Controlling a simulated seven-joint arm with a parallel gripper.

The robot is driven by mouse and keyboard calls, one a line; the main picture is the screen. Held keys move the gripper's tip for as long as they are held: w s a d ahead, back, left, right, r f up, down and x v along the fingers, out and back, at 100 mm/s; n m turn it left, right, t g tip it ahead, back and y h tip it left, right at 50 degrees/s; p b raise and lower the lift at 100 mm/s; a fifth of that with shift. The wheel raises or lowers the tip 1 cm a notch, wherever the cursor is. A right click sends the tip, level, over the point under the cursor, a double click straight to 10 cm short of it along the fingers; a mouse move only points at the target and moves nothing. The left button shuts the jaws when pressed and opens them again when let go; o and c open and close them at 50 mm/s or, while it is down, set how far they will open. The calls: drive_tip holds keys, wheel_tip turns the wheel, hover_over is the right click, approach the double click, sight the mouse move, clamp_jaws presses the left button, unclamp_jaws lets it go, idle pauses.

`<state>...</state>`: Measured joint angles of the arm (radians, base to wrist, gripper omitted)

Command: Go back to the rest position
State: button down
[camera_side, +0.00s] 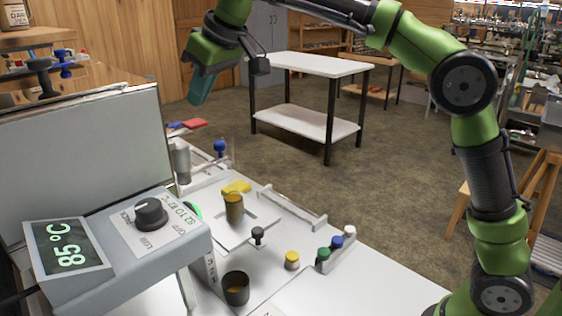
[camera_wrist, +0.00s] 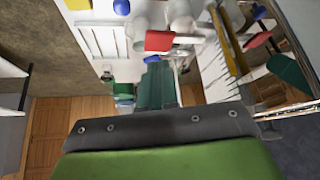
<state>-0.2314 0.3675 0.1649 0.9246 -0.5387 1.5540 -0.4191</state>
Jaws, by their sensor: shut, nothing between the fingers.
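My gripper (camera_side: 201,86) hangs at the end of my green arm in the side view, high above the back of the white table (camera_side: 376,291). Its teal fingers point down and are shut with nothing between them. In the wrist view the teal fingers (camera_wrist: 157,84) show in the middle, over the far end of the bench. My gripper touches nothing in the side view.
The evaporator's control box (camera_side: 158,242) has a black knob (camera_side: 151,214) and a display (camera_side: 68,254) reading 85 °C. A white cart (camera_side: 311,64) stands behind.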

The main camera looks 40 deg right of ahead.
drive_tip(key=s+d+f+m, duration=0.35)
drive_tip(key=s+d, duration=0.55)
drive_tip(key=s, duration=0.4)
drive_tip(key=s+d+f+m+t, duration=0.1)
drive_tip(key=s+d+f+m, duration=0.3)
drive_tip(key=s+f, duration=0.9)
drive_tip(key=shift+s+d, duration=0.3)
drive_tip(key=shift+d, duration=0.2)
